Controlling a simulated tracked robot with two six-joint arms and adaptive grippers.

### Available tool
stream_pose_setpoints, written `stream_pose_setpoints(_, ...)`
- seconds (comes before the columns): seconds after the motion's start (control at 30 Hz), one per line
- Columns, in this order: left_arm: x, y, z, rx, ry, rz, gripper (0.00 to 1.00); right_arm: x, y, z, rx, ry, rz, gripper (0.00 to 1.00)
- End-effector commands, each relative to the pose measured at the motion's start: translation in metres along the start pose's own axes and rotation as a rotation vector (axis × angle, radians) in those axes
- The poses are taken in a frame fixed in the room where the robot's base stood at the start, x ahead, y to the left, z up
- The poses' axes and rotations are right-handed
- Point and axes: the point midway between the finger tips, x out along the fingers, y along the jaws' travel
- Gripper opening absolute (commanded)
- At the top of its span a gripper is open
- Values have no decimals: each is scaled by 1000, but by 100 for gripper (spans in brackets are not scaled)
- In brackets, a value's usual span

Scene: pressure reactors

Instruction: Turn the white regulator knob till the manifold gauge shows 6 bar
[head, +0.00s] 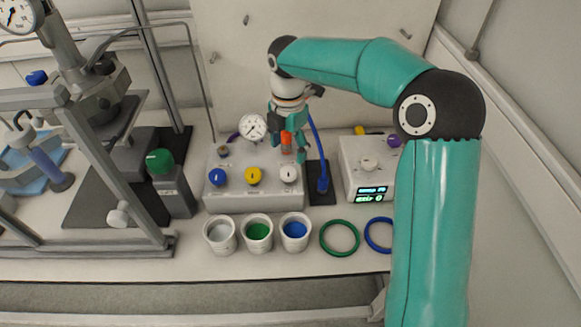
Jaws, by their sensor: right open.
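The white regulator knob (289,175) is at the right end of the front row on the grey manifold box (255,200). A blue knob (217,177) and a yellow knob (253,176) sit to its left. The round manifold gauge (252,127) stands on the back of the box; its needle is too small to read. My right gripper (294,152) points down above the back right of the box, open, behind and above the white knob and apart from it. An orange-red part (286,142) shows by its fingers. My left gripper is not in view.
Three cups (257,235) stand in front of the box. Green (339,238) and blue (379,235) rings lie to the right.

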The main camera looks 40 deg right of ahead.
Motion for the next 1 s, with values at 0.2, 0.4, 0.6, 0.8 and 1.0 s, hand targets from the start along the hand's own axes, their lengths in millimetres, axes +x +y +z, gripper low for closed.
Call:
stream_pose_setpoints(0.2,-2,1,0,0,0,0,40,45,0,-1,-3,1,-4,70)
stream_pose_setpoints(0.4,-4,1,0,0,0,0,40,71,1,-1,-3,0,-2,70)
stream_pose_setpoints(0.6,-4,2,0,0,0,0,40,81,1,-1,-3,0,0,70)
stream_pose_setpoints(0.8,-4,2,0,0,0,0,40,81,1,-1,-3,0,1,70)
stream_pose_setpoints(1.0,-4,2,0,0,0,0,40,81,2,-1,-3,0,1,44)
